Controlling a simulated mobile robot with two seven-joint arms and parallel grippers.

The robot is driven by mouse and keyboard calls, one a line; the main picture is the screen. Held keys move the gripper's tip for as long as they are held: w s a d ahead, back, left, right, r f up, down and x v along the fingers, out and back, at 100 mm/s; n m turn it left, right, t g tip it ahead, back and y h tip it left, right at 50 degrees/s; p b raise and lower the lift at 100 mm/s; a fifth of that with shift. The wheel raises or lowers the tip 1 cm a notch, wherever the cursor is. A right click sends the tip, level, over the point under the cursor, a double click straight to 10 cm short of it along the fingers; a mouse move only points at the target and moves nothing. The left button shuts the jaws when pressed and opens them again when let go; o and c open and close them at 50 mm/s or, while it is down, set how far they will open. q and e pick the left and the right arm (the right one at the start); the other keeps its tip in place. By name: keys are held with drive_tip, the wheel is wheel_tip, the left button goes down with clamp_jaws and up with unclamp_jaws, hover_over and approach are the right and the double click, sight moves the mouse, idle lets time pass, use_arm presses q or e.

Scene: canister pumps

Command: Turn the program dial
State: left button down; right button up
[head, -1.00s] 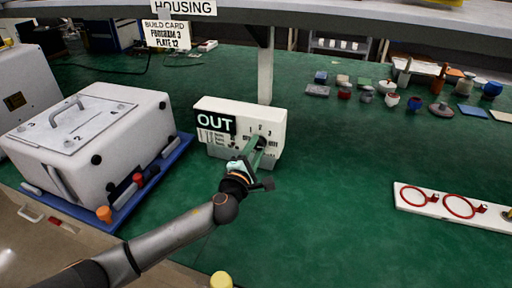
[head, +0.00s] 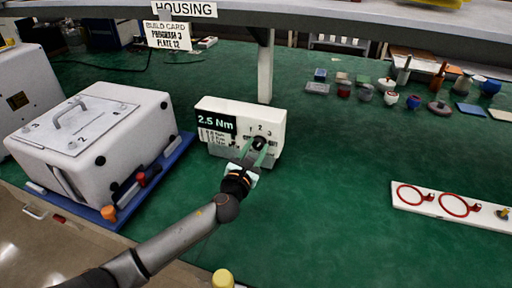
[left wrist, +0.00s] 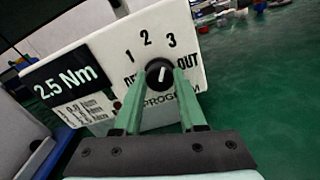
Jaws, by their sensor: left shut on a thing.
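The program dial (left wrist: 158,75) is a round black knob with a white mark, on a white control box (head: 275,118). In the left wrist view the labels OFF, 1, 2, 3 and OUT surround it, and the mark leans toward 3. The box's dark display (left wrist: 66,84) reads 2.5 Nm. My left gripper (head: 260,147) is at the box front, its two green fingers shut on the dial from either side. In the head view the fingers partly hide the dial (head: 260,143). My right gripper is not in view.
A build card (head: 168,36) reads PROGRAM 3, PLATE 12. A white housing (head: 120,125) stands on a blue tray (head: 178,150) at left. A shelf post (head: 265,70) rises behind the box. A white strip with red rings (head: 480,222) lies at right. The green table between is clear.

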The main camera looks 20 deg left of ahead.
use_arm(q)
drive_tip(key=n, duration=0.6)
drive_tip(key=shift+f, duration=0.1)
drive_tip(key=n+b, duration=0.1)
drive_tip(key=n, duration=0.5)
drive_tip(key=shift+n, duration=0.4)
drive_tip(key=n, duration=1.1)
drive_tip(key=shift+n, duration=0.5)
drive_tip(key=shift+c, duration=2.3)
unclamp_jaws()
drive_tip(key=s, duration=1.2)
drive_tip(key=shift+s+a+p, duration=0.2)
drive_tip(key=shift+s+p, duration=0.1)
drive_tip(key=shift+p, duration=0.1)
